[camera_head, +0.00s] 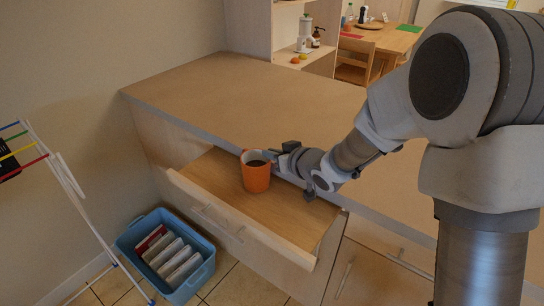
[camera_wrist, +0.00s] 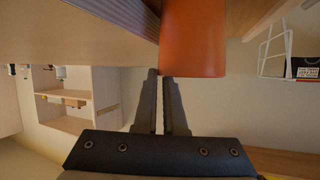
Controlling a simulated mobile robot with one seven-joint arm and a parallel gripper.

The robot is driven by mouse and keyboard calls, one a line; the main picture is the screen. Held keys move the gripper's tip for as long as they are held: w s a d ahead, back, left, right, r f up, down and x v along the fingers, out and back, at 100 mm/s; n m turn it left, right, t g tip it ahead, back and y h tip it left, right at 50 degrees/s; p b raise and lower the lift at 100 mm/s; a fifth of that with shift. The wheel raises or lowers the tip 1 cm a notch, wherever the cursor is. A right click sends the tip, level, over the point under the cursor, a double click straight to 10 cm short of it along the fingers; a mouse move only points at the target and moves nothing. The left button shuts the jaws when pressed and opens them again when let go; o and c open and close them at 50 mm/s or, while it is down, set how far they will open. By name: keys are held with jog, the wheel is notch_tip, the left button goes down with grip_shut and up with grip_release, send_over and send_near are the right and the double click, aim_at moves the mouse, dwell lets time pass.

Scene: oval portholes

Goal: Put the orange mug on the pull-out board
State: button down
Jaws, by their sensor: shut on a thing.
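The wide counter top (camera_head: 240,90) above the board is bare. A blue crate (camera_head: 168,255) with several flat items stands on the floor at the left, near a drying rack (camera_head: 75,190). The board's front panel (camera_head: 240,222) has a bar handle. Board surface around the mug is clear.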

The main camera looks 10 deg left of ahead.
jog(key=shift+r, duration=0.15)
jog(key=shift+f, duration=0.2)
jog(key=c, duration=1)
grip_release()
